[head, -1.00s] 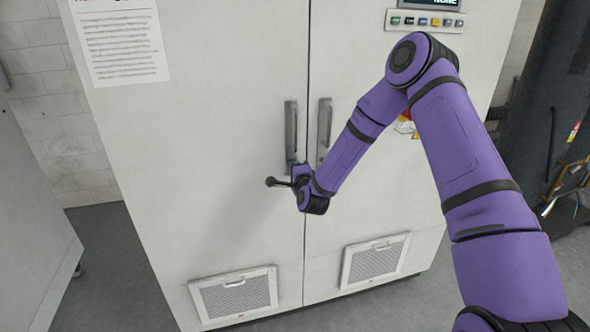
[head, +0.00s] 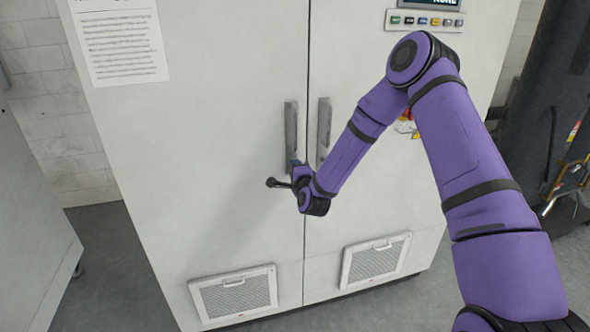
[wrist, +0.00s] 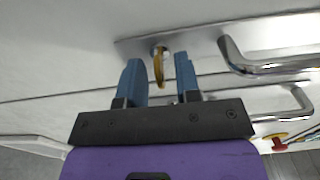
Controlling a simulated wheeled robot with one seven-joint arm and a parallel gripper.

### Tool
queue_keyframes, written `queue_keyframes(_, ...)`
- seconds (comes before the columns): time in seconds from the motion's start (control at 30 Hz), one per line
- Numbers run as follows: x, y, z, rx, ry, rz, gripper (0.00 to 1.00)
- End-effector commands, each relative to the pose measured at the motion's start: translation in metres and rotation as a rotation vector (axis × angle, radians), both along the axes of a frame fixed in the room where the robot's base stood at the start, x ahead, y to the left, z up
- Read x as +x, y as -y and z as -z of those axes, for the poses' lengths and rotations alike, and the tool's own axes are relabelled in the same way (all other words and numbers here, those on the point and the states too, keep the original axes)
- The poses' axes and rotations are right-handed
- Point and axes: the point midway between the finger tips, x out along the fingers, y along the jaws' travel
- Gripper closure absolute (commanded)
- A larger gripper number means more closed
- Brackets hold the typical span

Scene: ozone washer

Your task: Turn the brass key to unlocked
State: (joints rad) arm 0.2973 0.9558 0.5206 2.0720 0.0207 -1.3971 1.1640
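The brass key (wrist: 158,69) sits in a round lock on the metal plate of the left cabinet door's handle (head: 290,130). In the wrist view it shows edge-on, between the blue fingertips of my gripper (wrist: 159,70). The gripper is open, with a gap on each side of the key, and the fingers look apart from it. In the head view my gripper (head: 294,164) is at the lower end of the left handle. The key is hidden there behind my wrist.
The right door's handle (head: 324,130) stands close beside the left one. A red and yellow knob (wrist: 278,141) shows at lower right in the wrist view. Vent grilles (head: 235,295) are low on the doors, and a button panel (head: 425,21) is high on the right.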

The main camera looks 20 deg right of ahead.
Motion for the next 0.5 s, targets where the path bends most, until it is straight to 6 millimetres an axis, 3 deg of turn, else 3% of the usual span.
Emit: queue_keyframes(0.5,-0.086,0.0,0.0,0.0,-0.002,0.0,0.69)
